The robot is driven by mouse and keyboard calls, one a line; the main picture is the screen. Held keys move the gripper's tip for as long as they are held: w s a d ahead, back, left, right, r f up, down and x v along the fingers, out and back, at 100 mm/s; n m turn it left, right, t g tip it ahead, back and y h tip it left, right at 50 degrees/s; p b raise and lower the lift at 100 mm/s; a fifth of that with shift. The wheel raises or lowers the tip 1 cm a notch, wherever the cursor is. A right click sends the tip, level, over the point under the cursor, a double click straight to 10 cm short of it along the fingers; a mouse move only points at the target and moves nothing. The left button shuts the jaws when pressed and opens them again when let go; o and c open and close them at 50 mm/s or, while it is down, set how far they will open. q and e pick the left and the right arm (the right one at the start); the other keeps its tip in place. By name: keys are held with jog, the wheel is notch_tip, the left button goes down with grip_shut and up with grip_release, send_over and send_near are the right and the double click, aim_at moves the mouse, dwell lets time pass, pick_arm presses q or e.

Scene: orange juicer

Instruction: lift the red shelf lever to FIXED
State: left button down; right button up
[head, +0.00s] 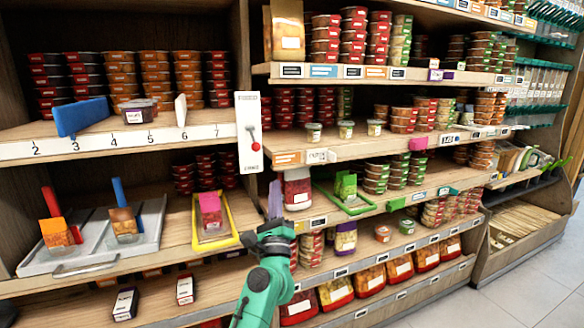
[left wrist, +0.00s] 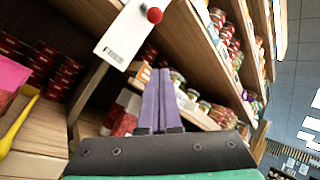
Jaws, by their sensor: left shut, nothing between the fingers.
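The red shelf lever (head: 255,146) is a red ball on a thin stem, on a white upright plate (head: 243,110) at the post between the shelf bays. In the head view the ball sits in the lower part of the plate. The lever ball also shows in the left wrist view (left wrist: 154,15), above the fingers, at the top of the picture. My left gripper (head: 275,200) is below the plate and a little to its right, pointing up. Its purple-grey fingers (left wrist: 168,100) are together and empty, apart from the lever. My right gripper is not seen.
A numbered shelf rail (head: 110,143) runs left of the plate. A yellow tray (head: 228,213) with a pink-topped pack stands left of my gripper. Shelf edges surround the gripper; the aisle floor (head: 500,290) is clear.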

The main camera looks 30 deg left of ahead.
aim_at(253, 138)
pick_arm(q)
jog(key=w+a+r+p, duration=0.2)
jog(key=a+r+p, duration=0.3)
jog(key=r+p, duration=0.1)
jog(key=shift+w+a+r, duration=0.25)
jog(key=shift+w+r, duration=0.15)
jog(key=shift+r, duration=0.2)
dwell(0.3)
